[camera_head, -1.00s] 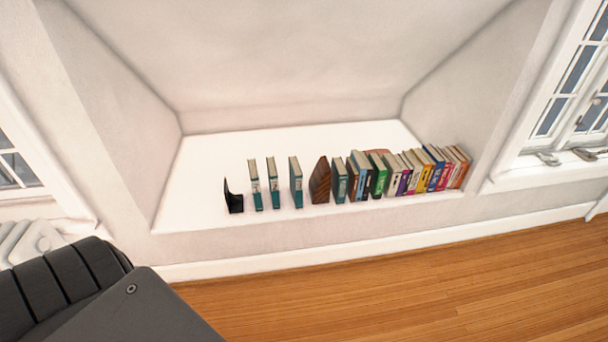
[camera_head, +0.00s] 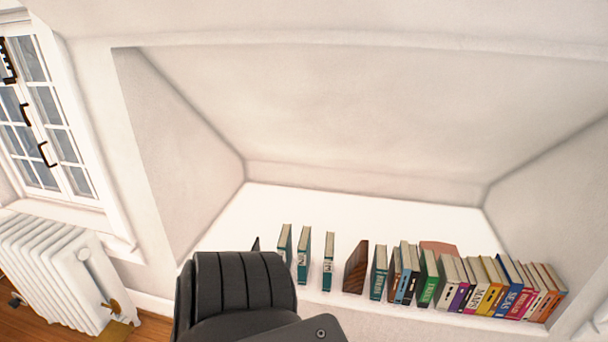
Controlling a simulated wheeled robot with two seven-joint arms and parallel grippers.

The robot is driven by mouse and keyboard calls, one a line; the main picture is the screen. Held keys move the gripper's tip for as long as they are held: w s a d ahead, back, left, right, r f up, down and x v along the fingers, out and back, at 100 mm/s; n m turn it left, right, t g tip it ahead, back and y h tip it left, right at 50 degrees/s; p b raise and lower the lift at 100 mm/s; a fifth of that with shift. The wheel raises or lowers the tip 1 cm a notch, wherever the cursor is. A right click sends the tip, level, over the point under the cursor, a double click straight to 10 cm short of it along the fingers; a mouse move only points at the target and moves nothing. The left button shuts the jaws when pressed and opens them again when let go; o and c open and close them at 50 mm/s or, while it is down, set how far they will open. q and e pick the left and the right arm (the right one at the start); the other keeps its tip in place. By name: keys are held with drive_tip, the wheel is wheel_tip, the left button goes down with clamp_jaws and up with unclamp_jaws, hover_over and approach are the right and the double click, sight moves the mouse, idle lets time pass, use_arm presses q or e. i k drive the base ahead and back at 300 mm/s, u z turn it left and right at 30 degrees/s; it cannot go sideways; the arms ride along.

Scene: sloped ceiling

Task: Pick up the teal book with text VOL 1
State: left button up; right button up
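Several teal books stand upright in the white alcove. Three stand apart on the left: a leftmost teal book (camera_head: 284,243), a second teal book (camera_head: 303,255) and a third teal book (camera_head: 328,261). Another teal book (camera_head: 379,272) stands just right of a wooden bookend (camera_head: 356,267). The spine lettering is too small to read, so I cannot tell which is VOL 1. A dark part of my own arm stands in front of the alcove's left end and hides the lower part of the leftmost book. Neither gripper shows.
A row of mixed coloured books (camera_head: 490,285) fills the alcove's right part. A black bookend (camera_head: 255,244) is mostly hidden behind my arm. A white radiator (camera_head: 60,265) stands below a window (camera_head: 45,120) on the left. The sloped ceiling (camera_head: 340,110) hangs over the alcove.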

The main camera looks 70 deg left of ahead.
sight(284, 244)
drive_tip(key=u, duration=0.3)
drive_tip(key=i, duration=0.75)
drive_tip(key=u, duration=1.1)
drive_tip(key=i, duration=0.45)
drive_tip(key=u, duration=0.5)
